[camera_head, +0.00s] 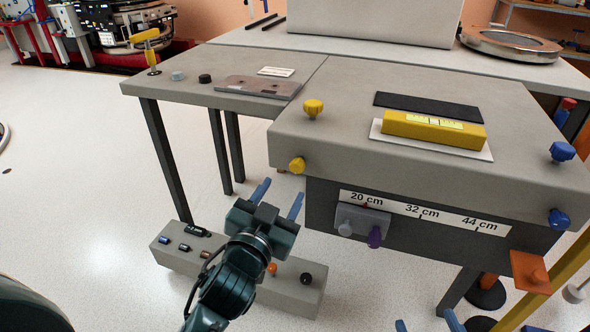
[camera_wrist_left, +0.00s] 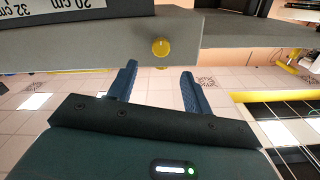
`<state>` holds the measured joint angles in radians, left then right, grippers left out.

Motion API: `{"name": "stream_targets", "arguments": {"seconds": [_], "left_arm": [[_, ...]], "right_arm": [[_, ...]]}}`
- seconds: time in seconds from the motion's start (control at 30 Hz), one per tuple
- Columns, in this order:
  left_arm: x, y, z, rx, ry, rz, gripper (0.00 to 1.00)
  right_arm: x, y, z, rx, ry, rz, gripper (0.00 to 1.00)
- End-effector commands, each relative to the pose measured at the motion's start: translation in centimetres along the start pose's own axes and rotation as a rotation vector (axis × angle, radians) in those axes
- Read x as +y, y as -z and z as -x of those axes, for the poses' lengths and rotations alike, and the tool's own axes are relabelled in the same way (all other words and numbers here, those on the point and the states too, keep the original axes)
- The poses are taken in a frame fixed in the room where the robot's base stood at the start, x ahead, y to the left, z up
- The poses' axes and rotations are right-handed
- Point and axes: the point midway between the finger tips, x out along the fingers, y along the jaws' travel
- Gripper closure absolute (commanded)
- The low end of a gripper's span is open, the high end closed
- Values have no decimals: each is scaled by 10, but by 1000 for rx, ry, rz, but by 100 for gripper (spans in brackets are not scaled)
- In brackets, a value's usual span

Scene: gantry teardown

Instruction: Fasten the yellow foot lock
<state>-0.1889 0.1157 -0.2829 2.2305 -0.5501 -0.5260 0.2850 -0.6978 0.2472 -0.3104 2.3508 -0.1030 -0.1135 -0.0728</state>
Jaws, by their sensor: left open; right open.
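Two yellow knobs show at the left end of the grey bench block. One yellow knob (camera_head: 314,107) stands on its top; the other yellow knob (camera_head: 297,165) is on its front face. I cannot tell which is the foot lock. My left gripper (camera_head: 278,197) is open and empty, below and left of the front knob. In the left wrist view a yellow knob (camera_wrist_left: 161,46) lies just beyond the gap between the open fingers (camera_wrist_left: 159,72), apart from them. My right gripper (camera_head: 428,323) is open, with only its blue fingertips showing at the bottom edge.
A scale panel (camera_head: 420,212) with a grey slider (camera_head: 362,220) and purple knob (camera_head: 375,237) is under the block. Blue knobs (camera_head: 562,151) are at its right end. A grey floor box (camera_head: 172,240) lies below my left arm. A yellow bar (camera_head: 433,129) rests on top.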

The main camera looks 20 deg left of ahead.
Motion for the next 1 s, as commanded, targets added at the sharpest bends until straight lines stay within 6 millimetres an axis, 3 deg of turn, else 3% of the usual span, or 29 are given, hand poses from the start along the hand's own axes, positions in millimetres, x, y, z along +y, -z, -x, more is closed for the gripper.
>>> {"name": "stream_targets", "arguments": {"seconds": [0.2,0.43,0.87,1.0], "left_arm": [[0,-1,-45,2,0,-3,50],[1,-1,-78,0,-1,-1,50],[0,-1,-90,-2,-1,0,50],[0,-1,-90,-2,-1,-1,59]], "right_arm": [[-2,-1,-1,36,2,12,41],[-4,0,-1,76,4,24,41],[-4,2,-2,97,6,32,41],[-5,1,-2,96,7,32,41]]}}
